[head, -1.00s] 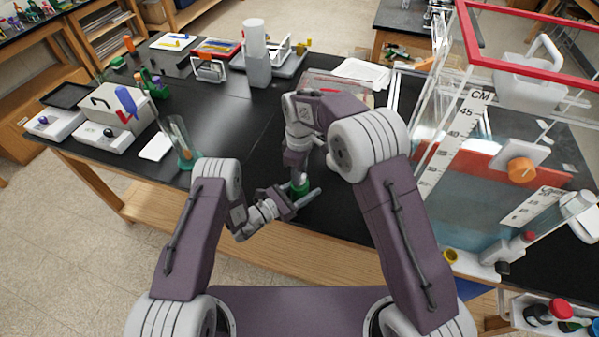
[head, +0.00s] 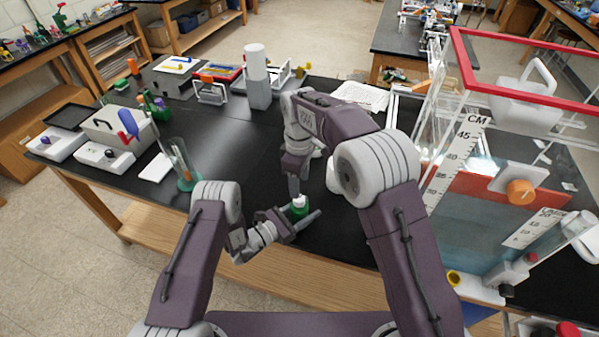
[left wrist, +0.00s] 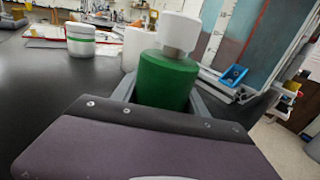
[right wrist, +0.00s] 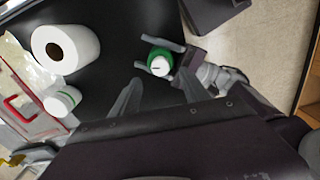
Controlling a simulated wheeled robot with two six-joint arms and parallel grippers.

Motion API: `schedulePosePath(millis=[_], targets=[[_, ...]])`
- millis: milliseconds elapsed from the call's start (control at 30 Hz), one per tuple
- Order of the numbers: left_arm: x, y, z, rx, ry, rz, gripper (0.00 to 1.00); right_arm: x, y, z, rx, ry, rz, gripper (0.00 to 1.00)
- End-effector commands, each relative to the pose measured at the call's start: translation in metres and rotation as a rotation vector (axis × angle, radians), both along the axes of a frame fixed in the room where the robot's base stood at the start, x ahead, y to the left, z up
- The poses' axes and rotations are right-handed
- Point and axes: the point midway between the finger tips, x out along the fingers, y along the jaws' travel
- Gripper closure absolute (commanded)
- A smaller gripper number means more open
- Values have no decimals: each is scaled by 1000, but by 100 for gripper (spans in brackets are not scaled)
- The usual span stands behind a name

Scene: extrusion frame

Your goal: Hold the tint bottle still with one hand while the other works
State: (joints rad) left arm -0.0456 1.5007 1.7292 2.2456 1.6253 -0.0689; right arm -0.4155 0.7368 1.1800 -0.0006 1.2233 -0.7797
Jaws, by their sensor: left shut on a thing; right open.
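The tint bottle (head: 300,210) is green with a white cap and stands upright near the front edge of the black bench. My left gripper (head: 306,222) is shut around its green body from the side. In the left wrist view the green body (left wrist: 165,82) sits between the fingers with the white top above. My right gripper (head: 296,190) is just above the cap, pointing down. In the right wrist view its fingers (right wrist: 160,80) are apart, and the white cap (right wrist: 160,66) shows just beyond the tips. I cannot tell whether they touch it.
A large clear tank (head: 480,190) is at the right. The bench between is clear.

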Motion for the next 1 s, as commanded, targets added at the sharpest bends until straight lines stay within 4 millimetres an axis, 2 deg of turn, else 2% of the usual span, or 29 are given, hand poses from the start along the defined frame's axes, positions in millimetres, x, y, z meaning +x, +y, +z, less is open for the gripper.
schedulePosePath(millis=[100, 300, 700, 733, 800, 1000], targets=[[0, 0, -1, 0, 1, -1, 96, 1, 0, 28, 1, -4, 0, 46], [0, 0, 0, 0, 1, -1, 96, 0, 0, 55, 1, -1, 0, 46], [0, 0, 0, 0, 0, -1, 96, 0, 0, 58, -1, 0, 0, 46], [0, 0, 0, 0, 0, -1, 40, 0, 0, 58, -1, 0, 0, 46], [0, 0, 0, 0, 0, -1, 23, 0, 0, 58, -1, 0, 0, 46], [0, 0, 0, -1, -1, -1, 23, 0, 0, 58, -1, 0, 0, 46]])
